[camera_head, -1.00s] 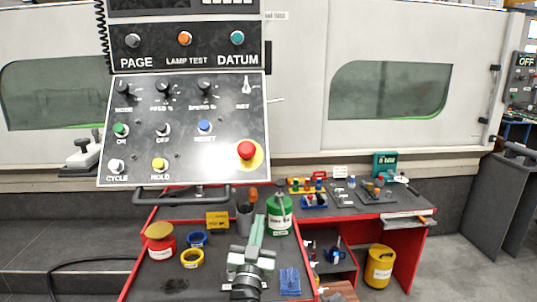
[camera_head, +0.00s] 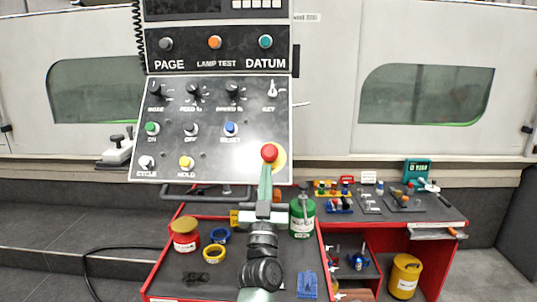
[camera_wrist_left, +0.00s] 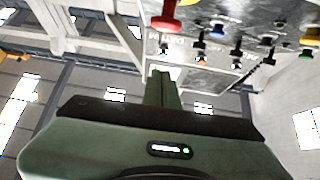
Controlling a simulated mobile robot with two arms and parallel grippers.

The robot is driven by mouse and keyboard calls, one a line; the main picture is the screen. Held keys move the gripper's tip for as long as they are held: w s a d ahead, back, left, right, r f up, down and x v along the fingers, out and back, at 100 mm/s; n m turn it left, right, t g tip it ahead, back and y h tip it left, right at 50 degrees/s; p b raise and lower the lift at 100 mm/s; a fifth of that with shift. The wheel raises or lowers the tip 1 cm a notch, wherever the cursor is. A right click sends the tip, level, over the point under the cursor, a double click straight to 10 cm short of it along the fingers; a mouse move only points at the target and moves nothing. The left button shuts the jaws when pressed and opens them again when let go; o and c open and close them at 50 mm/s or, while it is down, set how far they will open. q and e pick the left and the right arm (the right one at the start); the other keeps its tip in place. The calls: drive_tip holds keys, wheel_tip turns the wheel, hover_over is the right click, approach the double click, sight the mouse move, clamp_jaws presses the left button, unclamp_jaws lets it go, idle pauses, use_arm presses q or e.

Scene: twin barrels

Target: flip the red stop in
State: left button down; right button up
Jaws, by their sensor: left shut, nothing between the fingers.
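The red stop (camera_head: 269,152) is a mushroom button on a yellow round plate at the lower right corner of the tilted control panel (camera_head: 210,110). In the left wrist view the red stop (camera_wrist_left: 165,16) hangs from the panel at the top. My left gripper (camera_head: 266,170) is shut and empty, its green fingers pointing up just below the red stop. In the left wrist view its fingers (camera_wrist_left: 162,80) are together and a gap shows between them and the button. In the head view I cannot tell if they touch. My right gripper is not in view.
The yellow HOLD button (camera_head: 186,162) and blue RESET button (camera_head: 230,128) are on the same panel. A panel handle bar runs under it. Below, the red bench (camera_head: 160,280) holds a green bottle (camera_head: 302,216), a red tin (camera_head: 185,240) and tape rolls.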

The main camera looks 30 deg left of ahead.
sight(268, 157)
use_arm(q)
drive_tip(key=w+a+p, duration=0.1)
drive_tip(key=w, duration=0.1)
drive_tip(key=w+a+r+p, duration=0.1)
drive_tip(key=w, duration=0.1)
drive_tip(key=w+a+r+p, duration=0.1)
drive_tip(key=w+a, duration=0.1)
drive_tip(key=shift+w+r, duration=0.25)
drive_tip(key=shift+w, duration=0.1)
drive_tip(key=shift+w+a+f, duration=0.25)
drive_tip(key=shift+w+f, duration=0.15)
drive_tip(key=shift+f, duration=0.1)
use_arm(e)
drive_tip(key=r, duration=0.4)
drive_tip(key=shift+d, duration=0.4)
use_arm(q)
drive_tip(key=shift+w+a+f+b, duration=0.3)
drive_tip(key=shift+w+f+b, duration=0.25)
drive_tip(key=shift+b, duration=0.45)
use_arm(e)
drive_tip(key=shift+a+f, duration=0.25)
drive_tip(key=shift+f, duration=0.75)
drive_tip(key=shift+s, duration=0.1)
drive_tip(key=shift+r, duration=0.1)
